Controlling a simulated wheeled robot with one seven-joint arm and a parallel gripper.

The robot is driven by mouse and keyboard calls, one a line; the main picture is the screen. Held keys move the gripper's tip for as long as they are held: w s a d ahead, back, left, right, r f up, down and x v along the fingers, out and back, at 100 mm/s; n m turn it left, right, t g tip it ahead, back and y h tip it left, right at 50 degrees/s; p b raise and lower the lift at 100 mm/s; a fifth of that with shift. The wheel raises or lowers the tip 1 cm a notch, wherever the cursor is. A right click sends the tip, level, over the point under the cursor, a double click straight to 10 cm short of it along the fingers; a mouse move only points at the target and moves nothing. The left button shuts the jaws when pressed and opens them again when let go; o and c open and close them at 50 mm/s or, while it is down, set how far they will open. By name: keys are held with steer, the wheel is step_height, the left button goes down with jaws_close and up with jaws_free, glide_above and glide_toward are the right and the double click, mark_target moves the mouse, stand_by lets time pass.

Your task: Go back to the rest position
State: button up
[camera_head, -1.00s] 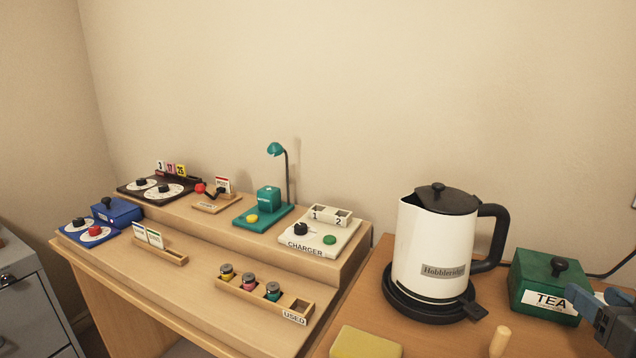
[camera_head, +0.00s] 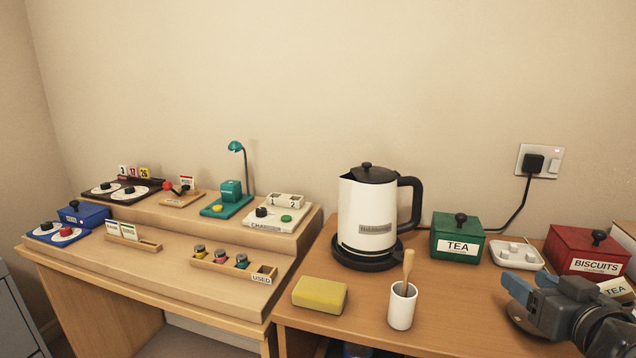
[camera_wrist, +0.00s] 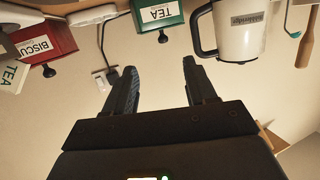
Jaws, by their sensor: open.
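My gripper (camera_wrist: 163,85) shows in the wrist view with its two dark fingers apart and nothing between them. In the head view my gripper and wrist are at the lower right, over the right end of the desk, in front of the red BISCUITS box (camera_head: 588,250). The wrist view appears upside down, with the green TEA box (camera_wrist: 158,14), the red box (camera_wrist: 45,42) and the white kettle (camera_wrist: 240,28) along its top edge. The fingers are apart from all of these.
The kettle (camera_head: 370,215) stands on its black base. A white cup (camera_head: 402,308) with a wooden utensil and a yellow sponge (camera_head: 320,294) are in front. A wall socket (camera_head: 540,161) with a black cable is behind. The stepped desk (camera_head: 150,285) with several small devices is at left.

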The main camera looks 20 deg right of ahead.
steer(key=s+a+f+p, duration=0.2)
steer(key=s+a+f, duration=0.2)
steer(key=s+a, duration=0.35)
steer(key=s+a+f+p, duration=0.1)
steer(key=s+a+f, duration=0.3)
steer(key=s+a, duration=0.3)
steer(key=s+a+r+n+y+p, duration=0.1)
steer(key=s+a+r+y, duration=0.1)
steer(key=s, duration=0.6)
steer(key=s+a+r+n+y+p, duration=0.2)
steer(key=s+a+r, duration=0.2)
steer(key=s+a, duration=0.3)
steer(key=shift+s+n, duration=0.3)
steer(key=shift+s, duration=0.95)
